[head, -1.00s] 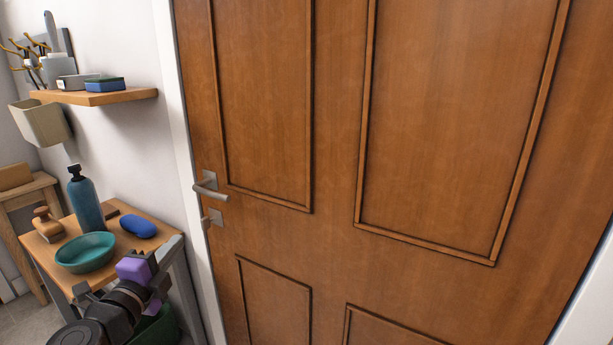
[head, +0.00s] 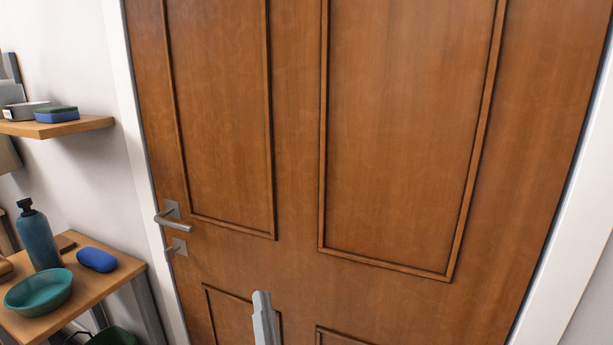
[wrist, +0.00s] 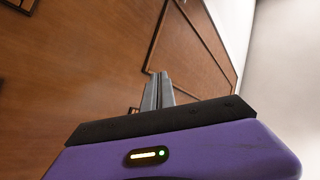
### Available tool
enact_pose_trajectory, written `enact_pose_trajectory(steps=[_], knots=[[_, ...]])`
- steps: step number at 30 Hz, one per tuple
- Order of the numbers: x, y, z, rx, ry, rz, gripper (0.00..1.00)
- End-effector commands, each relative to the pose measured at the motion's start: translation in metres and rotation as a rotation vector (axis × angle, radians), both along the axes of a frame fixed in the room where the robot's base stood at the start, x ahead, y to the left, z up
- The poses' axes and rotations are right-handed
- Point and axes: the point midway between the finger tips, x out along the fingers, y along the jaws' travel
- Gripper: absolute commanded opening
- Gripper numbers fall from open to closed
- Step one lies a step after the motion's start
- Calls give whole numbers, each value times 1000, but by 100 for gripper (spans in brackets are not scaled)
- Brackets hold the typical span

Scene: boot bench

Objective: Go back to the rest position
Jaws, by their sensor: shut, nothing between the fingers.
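My gripper shows in the head view as grey fingers (head: 264,318) at the bottom edge, in front of the lower part of the brown door (head: 390,140). The rest of my arm is out of that view. In the wrist view the two grey fingers (wrist: 158,90) lie side by side, closed together, with nothing between them. They point toward the door, which fills most of the background there. I cannot tell the exact gap between fingertips and door.
A bench (head: 105,262) at lower left bears a green bowl (head: 38,292), a blue bottle (head: 38,238) and a blue oval item (head: 96,260). Above is a shelf (head: 75,126) with a blue-green sponge (head: 57,115). The door has a lever handle (head: 173,220) at its left.

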Motion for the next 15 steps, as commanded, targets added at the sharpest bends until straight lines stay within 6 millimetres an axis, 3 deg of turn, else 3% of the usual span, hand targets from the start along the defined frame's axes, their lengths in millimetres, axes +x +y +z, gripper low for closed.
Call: enact_pose_trajectory(steps=[3,15], knots=[[-30,-44,-19,-132,0,-31,0],[-154,-154,-62,-486,93,-115,0]])
